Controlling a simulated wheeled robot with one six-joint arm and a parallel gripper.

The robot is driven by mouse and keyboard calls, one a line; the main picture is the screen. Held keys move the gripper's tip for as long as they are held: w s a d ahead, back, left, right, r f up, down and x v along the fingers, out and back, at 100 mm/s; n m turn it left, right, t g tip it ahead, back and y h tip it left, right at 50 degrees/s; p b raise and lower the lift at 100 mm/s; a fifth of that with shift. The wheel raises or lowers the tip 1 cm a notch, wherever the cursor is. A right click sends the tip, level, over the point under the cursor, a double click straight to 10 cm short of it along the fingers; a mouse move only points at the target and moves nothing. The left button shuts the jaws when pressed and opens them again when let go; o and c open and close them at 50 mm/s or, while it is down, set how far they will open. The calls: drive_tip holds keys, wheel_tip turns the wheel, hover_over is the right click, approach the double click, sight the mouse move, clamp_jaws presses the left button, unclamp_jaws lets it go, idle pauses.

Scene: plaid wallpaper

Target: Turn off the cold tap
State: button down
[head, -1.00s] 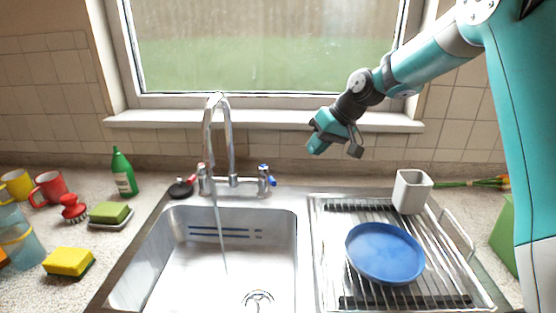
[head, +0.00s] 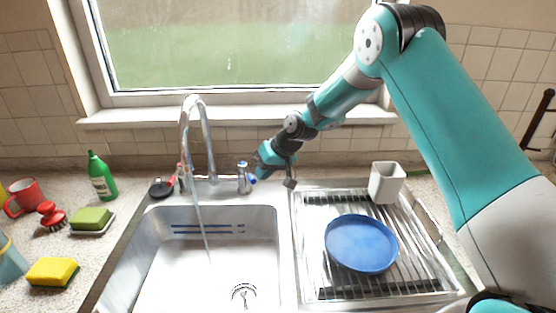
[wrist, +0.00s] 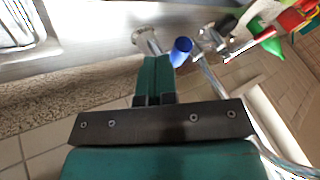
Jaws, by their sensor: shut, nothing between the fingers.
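The cold tap (head: 243,180) stands at the right of the chrome spout (head: 207,150) behind the sink, with a blue-ended handle. A thin stream of water (head: 202,228) runs from the spout. My gripper (head: 263,163) is just right of the cold tap, partly over its handle. In the wrist view the fingertips of my gripper (wrist: 154,62) are shut with nothing between them. The blue handle end (wrist: 181,49) is just right of the fingertips there. I cannot tell whether they touch.
The hot tap (head: 181,181) with its red-ended handle is left of the spout. A blue plate (head: 361,243) and a grey-white cup (head: 386,183) are on the drying rack at the right. A green bottle (head: 101,178) and sponges are at the left. The sink (head: 215,265) looks empty.

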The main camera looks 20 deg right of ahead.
drive_tip(key=shift+a, duration=0.2)
drive_tip(key=a, duration=0.1)
drive_tip(key=a+m+b, duration=0.1)
drive_tip(key=a+b, duration=0.1)
drive_tip(key=a, duration=0.1)
drive_tip(key=shift+s+m+t+h, duration=0.3)
drive_tip(key=shift+s+t, duration=0.1)
drive_tip(key=shift+d, duration=0.1)
